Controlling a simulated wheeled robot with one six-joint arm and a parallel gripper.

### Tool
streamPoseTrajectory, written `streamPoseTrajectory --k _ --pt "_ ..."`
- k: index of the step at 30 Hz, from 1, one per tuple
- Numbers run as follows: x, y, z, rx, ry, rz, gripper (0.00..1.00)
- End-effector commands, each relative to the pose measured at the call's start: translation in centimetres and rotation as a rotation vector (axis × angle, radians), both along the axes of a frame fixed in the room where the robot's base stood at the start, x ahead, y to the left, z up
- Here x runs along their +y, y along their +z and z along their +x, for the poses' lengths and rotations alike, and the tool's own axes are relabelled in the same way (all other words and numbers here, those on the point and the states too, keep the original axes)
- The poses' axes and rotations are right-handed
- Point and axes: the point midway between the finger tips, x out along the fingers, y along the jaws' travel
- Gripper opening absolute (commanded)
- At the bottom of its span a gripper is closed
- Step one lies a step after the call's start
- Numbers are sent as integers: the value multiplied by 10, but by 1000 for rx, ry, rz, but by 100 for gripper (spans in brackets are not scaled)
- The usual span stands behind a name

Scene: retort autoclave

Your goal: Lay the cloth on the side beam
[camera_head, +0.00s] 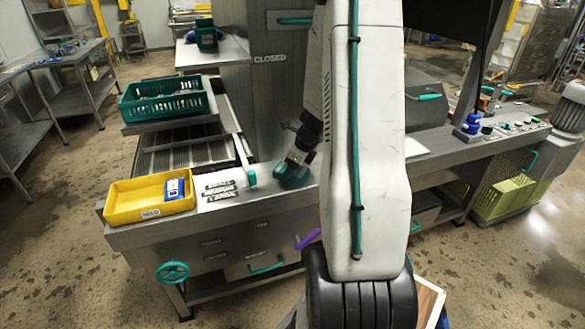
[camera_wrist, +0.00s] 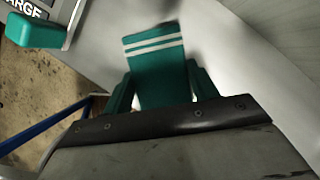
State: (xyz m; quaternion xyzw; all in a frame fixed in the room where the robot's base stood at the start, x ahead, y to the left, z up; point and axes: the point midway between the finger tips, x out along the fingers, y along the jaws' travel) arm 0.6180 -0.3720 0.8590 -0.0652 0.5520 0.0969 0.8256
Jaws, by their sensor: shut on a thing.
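My gripper (camera_head: 301,156) is shut on a green cloth (camera_head: 293,175) over the steel worktop, left of my arm. In the wrist view the cloth (camera_wrist: 155,65) has two white stripes near its far end and sits between the teal fingers of my gripper (camera_wrist: 162,88). I cannot tell whether the cloth touches the worktop. A pale narrow beam (camera_head: 241,153) with a teal end, which looks like the side beam, runs back along the conveyor, left of my gripper. In the wrist view its teal end (camera_wrist: 35,31) is at the upper left, apart from the cloth.
A yellow bin (camera_head: 125,209) holding a blue and white item (camera_head: 175,189) stands on the worktop's left. Printed labels (camera_head: 219,190) lie beside it. A green crate (camera_head: 163,103) sits behind, by the rollers (camera_head: 185,155). The tall steel cabinet (camera_head: 275,100) marked CLOSED stands behind my gripper.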

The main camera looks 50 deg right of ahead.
Motion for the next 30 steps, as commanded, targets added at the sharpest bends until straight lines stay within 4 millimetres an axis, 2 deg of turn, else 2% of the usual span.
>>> streamPoseTrajectory --k 8,9,11,22,26,30 --pt "0 -2 0 0 0 1 36" --pt "0 -2 0 0 0 0 64" --pt "0 -2 0 0 0 0 80" --pt "-1 3 -1 -1 0 -2 80" --pt "-3 21 -7 -4 0 -4 80" --pt "-6 49 -19 -4 0 -5 80"
